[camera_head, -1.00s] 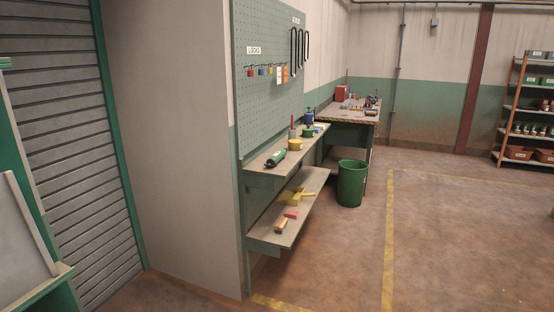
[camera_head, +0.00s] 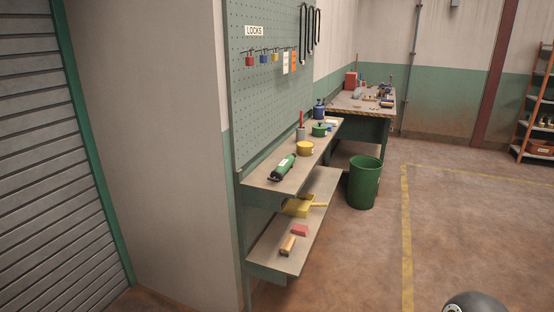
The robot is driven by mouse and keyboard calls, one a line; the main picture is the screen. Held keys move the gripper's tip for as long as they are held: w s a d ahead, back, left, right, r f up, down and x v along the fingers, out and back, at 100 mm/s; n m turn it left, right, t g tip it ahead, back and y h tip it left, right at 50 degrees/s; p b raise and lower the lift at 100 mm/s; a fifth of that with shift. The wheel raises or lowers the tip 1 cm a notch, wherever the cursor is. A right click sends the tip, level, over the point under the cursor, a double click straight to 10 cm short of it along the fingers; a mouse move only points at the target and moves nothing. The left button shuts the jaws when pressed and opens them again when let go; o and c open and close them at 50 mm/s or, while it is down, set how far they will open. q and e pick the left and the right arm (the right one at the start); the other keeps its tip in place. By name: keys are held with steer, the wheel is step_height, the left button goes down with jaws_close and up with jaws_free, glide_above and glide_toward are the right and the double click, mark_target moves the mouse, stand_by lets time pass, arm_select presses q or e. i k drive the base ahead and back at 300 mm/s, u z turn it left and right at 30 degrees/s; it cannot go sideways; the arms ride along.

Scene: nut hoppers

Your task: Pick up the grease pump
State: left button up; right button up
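Several small items stand on the upper shelf (camera_head: 271,183) under the pegboard, and I cannot tell for certain which is the grease pump. A grey can with an upright red handle (camera_head: 300,132) stands at the wall side. A blue can with a dark top (camera_head: 319,111) stands farther back. A green, dark-ended tool (camera_head: 283,168) lies at the near end. A yellow round tin (camera_head: 305,149) and a green round tin (camera_head: 319,130) stand between. Neither of my grippers is in view. Only a dark rounded part, probably of my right arm, shows at the bottom right edge.
The lower shelf (camera_head: 268,251) holds a yellow dustpan (camera_head: 300,207), a red block (camera_head: 299,230) and a wooden-backed brush (camera_head: 288,245). A green bin (camera_head: 364,183) stands before the workbench (camera_head: 350,103). The pegboard (camera_head: 262,100) holds padlocks.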

mark_target(276, 175)
steer(key=z, duration=0.3)
steer(key=i, duration=1.65)
steer(key=z, duration=0.45)
